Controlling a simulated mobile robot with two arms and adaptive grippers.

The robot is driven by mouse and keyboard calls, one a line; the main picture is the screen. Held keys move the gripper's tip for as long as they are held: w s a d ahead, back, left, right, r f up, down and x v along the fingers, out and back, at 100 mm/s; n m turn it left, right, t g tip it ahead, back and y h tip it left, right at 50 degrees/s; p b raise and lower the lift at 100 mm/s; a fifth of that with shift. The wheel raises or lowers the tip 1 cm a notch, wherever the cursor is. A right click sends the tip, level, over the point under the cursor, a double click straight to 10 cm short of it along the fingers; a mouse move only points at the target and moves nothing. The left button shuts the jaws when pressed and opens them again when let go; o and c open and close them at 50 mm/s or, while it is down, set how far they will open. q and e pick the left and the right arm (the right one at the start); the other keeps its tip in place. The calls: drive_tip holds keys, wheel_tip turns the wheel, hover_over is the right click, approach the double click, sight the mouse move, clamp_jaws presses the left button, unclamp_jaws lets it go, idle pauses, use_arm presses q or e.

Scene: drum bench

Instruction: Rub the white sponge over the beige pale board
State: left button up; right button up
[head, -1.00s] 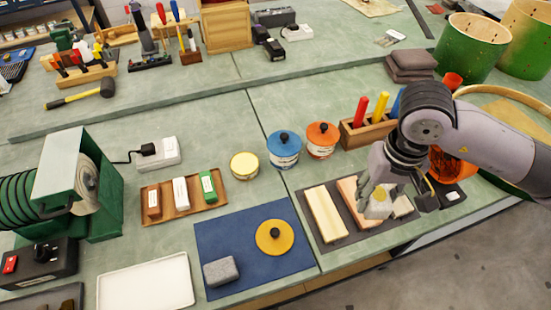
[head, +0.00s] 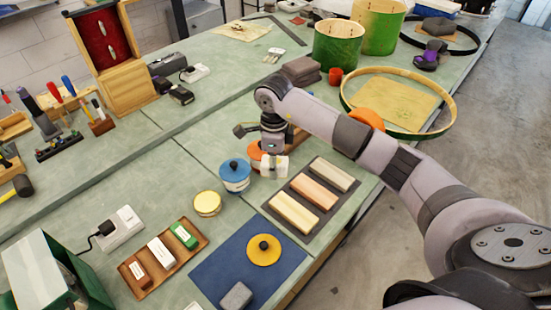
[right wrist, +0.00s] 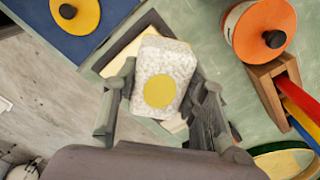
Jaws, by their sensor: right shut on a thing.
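My right gripper (head: 273,154) is shut on the white sponge (head: 275,167), a speckled block. In the right wrist view the sponge (right wrist: 162,78) has a round yellow spot and sits between both fingers. Three boards lie side by side on a dark mat (head: 300,233): a yellowish one (head: 293,213), a peach one (head: 314,192) in the middle and a beige pale one (head: 332,174) at the far end. In the head view the sponge appears up-left of the boards, apart from the beige one. The right wrist view shows the sponge covering much of the boards. My left gripper is not in view.
A blue canister (head: 235,174) and a partly hidden orange canister (right wrist: 262,30) stand close to the sponge. A blue mat (head: 217,272) holds a yellow lidded disc (head: 263,250) and a grey block (head: 236,296). A wooden hoop (head: 441,121) lies beyond my arm.

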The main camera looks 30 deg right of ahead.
drive_tip(key=shift+w+d+f+m, duration=0.15)
drive_tip(key=shift+f+m, duration=0.15)
drive_tip(key=shift+m, duration=0.4)
drive_tip(key=shift+f+b, duration=0.4)
drive_tip(key=shift+f, duration=0.2)
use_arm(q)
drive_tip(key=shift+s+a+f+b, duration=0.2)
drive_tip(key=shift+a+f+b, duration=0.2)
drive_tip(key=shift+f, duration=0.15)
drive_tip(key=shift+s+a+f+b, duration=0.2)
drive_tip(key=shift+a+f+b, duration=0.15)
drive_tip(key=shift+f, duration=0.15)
use_arm(e)
wheel_tip(320, 180, down, 3)
drive_tip(key=shift+r, duration=0.2)
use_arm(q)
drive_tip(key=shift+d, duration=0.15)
use_arm(e)
drive_tip(key=shift+d, duration=0.1)
